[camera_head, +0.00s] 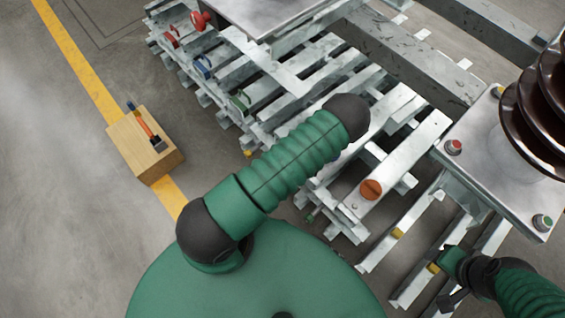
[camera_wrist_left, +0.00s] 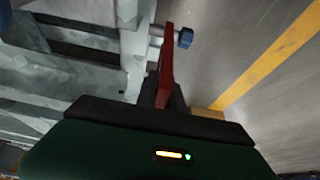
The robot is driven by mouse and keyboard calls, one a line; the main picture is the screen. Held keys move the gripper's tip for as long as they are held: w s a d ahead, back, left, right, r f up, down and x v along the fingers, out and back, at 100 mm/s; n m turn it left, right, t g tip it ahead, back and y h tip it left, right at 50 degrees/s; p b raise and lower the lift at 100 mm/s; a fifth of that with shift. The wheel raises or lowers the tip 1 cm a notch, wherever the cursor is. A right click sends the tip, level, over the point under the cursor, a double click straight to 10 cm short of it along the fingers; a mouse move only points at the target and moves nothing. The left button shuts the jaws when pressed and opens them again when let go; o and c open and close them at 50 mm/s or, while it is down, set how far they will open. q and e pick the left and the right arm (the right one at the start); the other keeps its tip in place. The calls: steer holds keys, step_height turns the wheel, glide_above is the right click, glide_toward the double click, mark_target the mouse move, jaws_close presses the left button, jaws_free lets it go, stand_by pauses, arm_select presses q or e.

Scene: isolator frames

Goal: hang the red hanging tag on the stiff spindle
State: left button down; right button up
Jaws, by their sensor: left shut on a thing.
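In the left wrist view, a flat red tag (camera_wrist_left: 166,65), seen nearly edge-on, stands up from the dark jaws of my left gripper (camera_wrist_left: 163,98), which is shut on it. A grey metal spindle with a dark blue end (camera_wrist_left: 184,38) sticks out beside the tag's upper part. I cannot tell whether the tag is around this spindle or only next to it. In the head view my left gripper and the held tag are hidden behind my arm. My right arm's end shows at the lower right; its jaws are not clear.
Galvanised steel frames (camera_head: 345,222) fill the middle. Red (camera_head: 171,40), blue (camera_head: 203,68) and green (camera_head: 240,103) pieces sit along their left edge. A wooden box (camera_head: 126,152) with tools stands on the floor by the yellow line (camera_head: 82,67). A ribbed brown insulator (camera_head: 538,105) is at right.

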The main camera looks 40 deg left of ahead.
arm_select(q)
steer(key=shift+f, duration=0.15)
steer(key=shift+f+b, duration=0.35)
steer(key=shift+f+b, duration=3.35)
steer(key=shift+f, duration=1)
steer(key=c, duration=1.4)
jaws_free()
steer(key=shift+o, duration=0.2)
steer(key=p+v, duration=0.8)
steer(key=v, duration=0.8)
steer(key=shift+r+p, duration=0.35)
steer(key=shift+p, duration=0.05)
